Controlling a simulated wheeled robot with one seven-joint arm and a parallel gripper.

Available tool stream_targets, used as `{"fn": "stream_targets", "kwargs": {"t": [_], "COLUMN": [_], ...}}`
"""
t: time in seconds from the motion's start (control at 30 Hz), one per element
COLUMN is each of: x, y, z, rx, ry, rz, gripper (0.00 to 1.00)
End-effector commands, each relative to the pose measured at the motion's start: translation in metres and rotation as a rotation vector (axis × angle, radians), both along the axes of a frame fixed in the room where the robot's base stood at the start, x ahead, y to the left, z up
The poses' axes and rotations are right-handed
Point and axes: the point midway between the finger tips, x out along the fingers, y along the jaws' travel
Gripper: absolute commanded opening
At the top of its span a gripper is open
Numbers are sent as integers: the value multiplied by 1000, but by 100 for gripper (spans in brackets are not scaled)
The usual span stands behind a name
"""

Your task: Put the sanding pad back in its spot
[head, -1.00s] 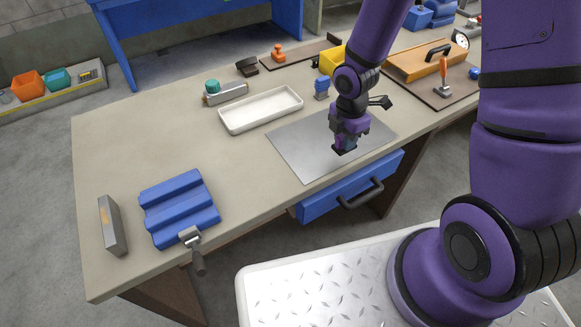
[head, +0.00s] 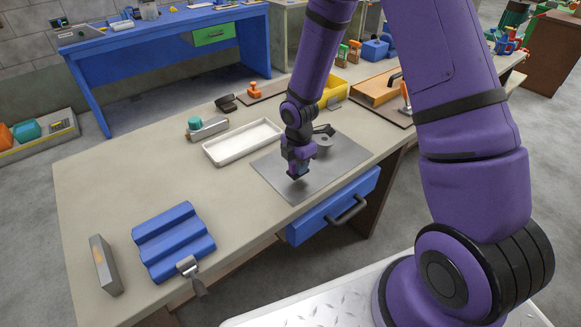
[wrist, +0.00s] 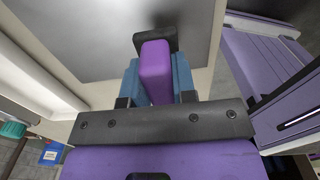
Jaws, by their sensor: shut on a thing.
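My gripper (head: 299,172) is low over a grey metal plate (head: 345,158) on the workbench, pointing down. It is shut on a blue piece, which I take to be the sanding pad (wrist: 183,78). In the wrist view a purple finger with a dark tip covers its middle, and blue shows on both sides. I cannot tell whether the pad touches the plate. A dark board (head: 274,93) with an orange-handled tool (head: 254,89) lies at the back of the bench. Which place is the pad's spot cannot be told.
A white tray (head: 243,142) lies left of the plate. Behind it is a grey block with a teal knob (head: 208,129). A ridged blue block (head: 175,240), a trowel (head: 188,268) and a grey bar (head: 105,265) are at the left front. A blue drawer (head: 330,208) is below the bench edge.

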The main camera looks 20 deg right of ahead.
Motion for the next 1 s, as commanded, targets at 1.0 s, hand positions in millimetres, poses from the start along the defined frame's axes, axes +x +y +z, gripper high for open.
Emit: {"fn": "stream_targets", "kwargs": {"t": [1.0], "x": [34], "y": [10], "z": [-41], "rx": [0], "ry": [1], "rz": [-1], "gripper": [6]}}
